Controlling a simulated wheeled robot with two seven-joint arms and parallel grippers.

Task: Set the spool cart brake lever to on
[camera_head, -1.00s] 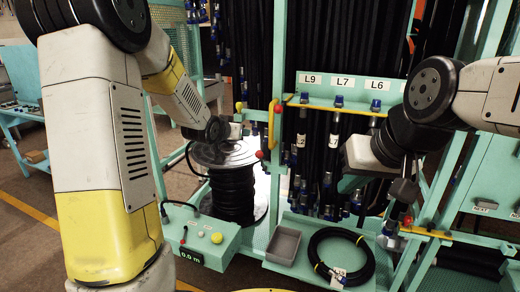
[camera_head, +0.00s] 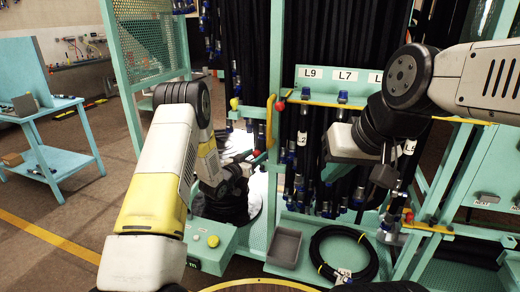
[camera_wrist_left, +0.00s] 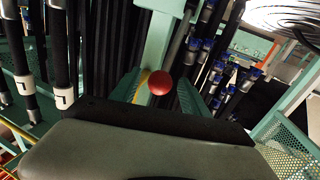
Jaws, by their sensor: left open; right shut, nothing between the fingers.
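The lever's red ball knob (camera_wrist_left: 160,83) shows in the left wrist view, in front of a teal upright; its shaft is hidden. My left gripper (camera_wrist_left: 157,92) is open, with its teal fingers on either side of the knob in that view. I cannot tell whether they touch it. In the head view my left gripper (camera_head: 256,158) reaches right, above the spool of black hose (camera_head: 228,208), and my arm hides much of the spool cart. My right gripper (camera_head: 385,177) is shut and empty, in front of the hose rack at the right.
A yellow handle (camera_head: 268,126) and another red knob (camera_head: 280,106) are on the teal upright close to my left gripper. A grey bin (camera_head: 285,247) and a coiled hose (camera_head: 343,252) lie on the lower shelf.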

